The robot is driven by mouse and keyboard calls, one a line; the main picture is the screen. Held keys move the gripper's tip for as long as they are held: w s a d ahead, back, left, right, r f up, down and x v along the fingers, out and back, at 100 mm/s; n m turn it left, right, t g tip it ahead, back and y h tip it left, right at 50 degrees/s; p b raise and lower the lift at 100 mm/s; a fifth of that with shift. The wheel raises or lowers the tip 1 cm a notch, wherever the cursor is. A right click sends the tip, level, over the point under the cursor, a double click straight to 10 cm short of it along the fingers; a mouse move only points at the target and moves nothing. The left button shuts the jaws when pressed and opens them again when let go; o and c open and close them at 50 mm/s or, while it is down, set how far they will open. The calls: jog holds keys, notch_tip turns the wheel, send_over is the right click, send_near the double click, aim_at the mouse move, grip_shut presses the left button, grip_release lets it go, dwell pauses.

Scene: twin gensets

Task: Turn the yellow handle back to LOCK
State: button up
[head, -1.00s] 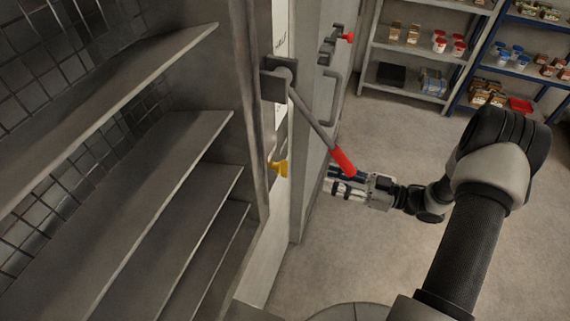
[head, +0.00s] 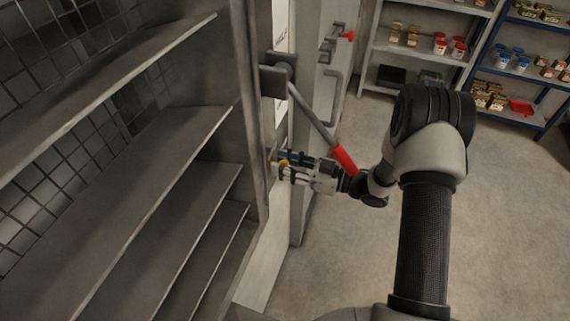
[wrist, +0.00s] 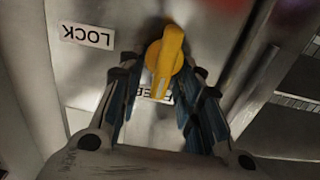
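The yellow handle (wrist: 166,58) sits on a grey metal panel in the wrist view, its narrow lower end over a white label (wrist: 168,98), partly hidden, whose letters look like the end of FREE. A white LOCK label (wrist: 86,36) appears upside down to its left. My gripper (wrist: 163,80) is open, one finger on each side of the handle's lower part, with gaps visible. In the head view, my gripper (head: 281,166) is at the panel, and only a bit of the yellow handle (head: 283,162) shows.
A grey lever with a red grip (head: 344,158) hangs just above my gripper. A smaller red-tipped handle (head: 347,36) and a grey pull bar (head: 335,92) are farther along. Grey shelves (head: 150,150) stand at left; stocked racks (head: 430,45) stand at the back. The right floor is clear.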

jog(key=shift+c, duration=0.4)
grip_shut()
jog(key=shift+m+p, duration=0.3)
jog(key=shift+m, duration=0.1)
jog(key=shift+w+d+r+m+p, duration=0.15)
jog(key=shift+m+p, duration=0.15)
jog(key=shift+m, duration=0.2)
jog(key=shift+w+f+m+p, duration=0.1)
jog(key=shift+m+p, duration=0.2)
jog(key=shift+m, duration=0.2)
jog(key=m, duration=0.1)
jog(key=m+p, duration=0.1)
jog(key=m, duration=0.1)
jog(key=m+p, duration=0.1)
jog(key=shift+w+d+m, duration=0.1)
jog(key=shift+w+m, duration=0.2)
jog(key=m, duration=0.1)
jog(key=m+p, duration=0.1)
jog(key=m, duration=0.1)
jog(key=f+m, duration=0.1)
jog(key=m, duration=0.1)
jog(key=shift+w+d+f, duration=0.1)
jog(key=shift+w+d, duration=0.05)
jog(key=shift+w, duration=0.15)
jog(key=shift+w+f+m+p, duration=0.1)
jog(key=shift+f+m+p, duration=0.2)
jog(key=shift+m, duration=1.1)
jog(key=shift+f+m+p, duration=0.15)
jog(key=shift+m+p, duration=0.1)
jog(key=shift+m, duration=1.15)
